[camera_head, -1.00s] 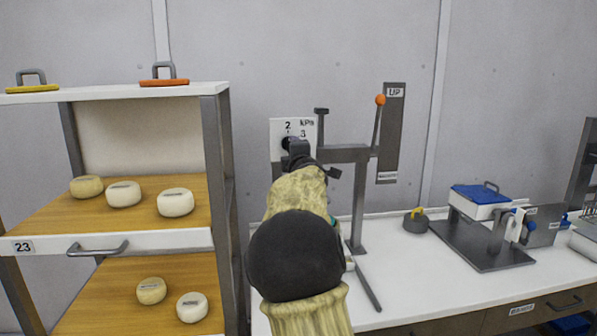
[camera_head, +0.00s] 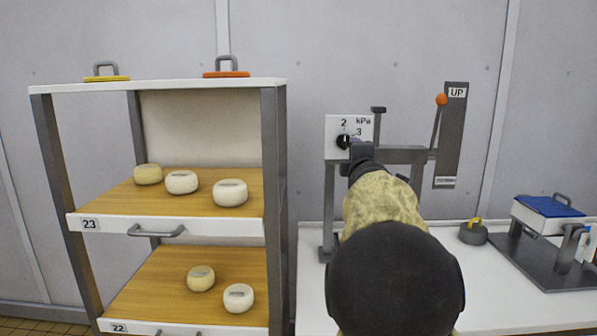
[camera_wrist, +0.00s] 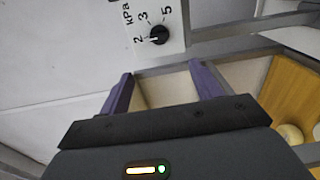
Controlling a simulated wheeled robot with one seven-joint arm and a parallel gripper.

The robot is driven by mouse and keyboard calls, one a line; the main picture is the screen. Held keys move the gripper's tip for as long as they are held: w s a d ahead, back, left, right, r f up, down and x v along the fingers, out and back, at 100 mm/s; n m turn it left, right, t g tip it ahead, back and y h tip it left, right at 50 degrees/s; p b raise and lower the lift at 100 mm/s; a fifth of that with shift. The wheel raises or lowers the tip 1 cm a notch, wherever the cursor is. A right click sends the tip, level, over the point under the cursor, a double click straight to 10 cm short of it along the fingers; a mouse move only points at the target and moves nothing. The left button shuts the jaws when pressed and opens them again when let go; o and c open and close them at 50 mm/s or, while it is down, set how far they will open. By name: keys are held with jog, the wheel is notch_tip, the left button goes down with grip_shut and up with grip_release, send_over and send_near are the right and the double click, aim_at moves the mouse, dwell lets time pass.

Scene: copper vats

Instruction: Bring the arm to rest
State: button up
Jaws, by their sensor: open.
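My gripper (camera_wrist: 162,82) is open and empty in the wrist view, with its two purple fingers apart. A black dial knob (camera_wrist: 160,35) on a white kPa plate (camera_wrist: 175,14) lies beyond the fingers, apart from them. In the head view my arm reaches forward from the lower right. The dark end of my gripper (camera_head: 360,155) overlaps the area just below the kPa plate (camera_head: 334,134), and the fingertips are hard to make out there. The knob (camera_head: 343,141) shows just above it.
A rack (camera_head: 270,160) stands at left with several cheeses on its wooden shelves. A press frame with an orange-knobbed lever (camera_head: 441,100) marked UP stands behind the white bench (camera_head: 312,290). A grey weight (camera_head: 473,232) and a blue-lidded box (camera_head: 548,206) sit at right.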

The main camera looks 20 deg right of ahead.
jog(key=s+a+f+m+g+y, duration=0.1)
jog(key=s+a+f+m+g, duration=0.15)
jog(key=f, duration=0.45)
jog(key=s+a+f+m+g, duration=0.2)
jog(key=s+f+m, duration=0.1)
jog(key=f, duration=0.5)
jog(key=s+a+f+m+g+y, duration=0.1)
jog(key=s+a+f+m+g, duration=0.15)
jog(key=f, duration=0.45)
jog(key=s+a+f+m+g+y, duration=0.2)
jog(key=s+a+f+m+g, duration=0.2)
jog(key=s+a+f, duration=0.55)
jog(key=s+a+f+m+g+y, duration=0.1)
jog(key=s+a+f+m+g, duration=0.2)
jog(key=s+f, duration=0.75)
jog(key=w+p+v, duration=0.2)
jog(key=p+v, duration=1.3)
jog(key=v, duration=0.4)
jog(key=shift+d+r+g, duration=0.4)
jog(key=shift+d+r, duration=0.05)
jog(key=shift+w, duration=0.1)
jog(key=shift+w, duration=0.15)
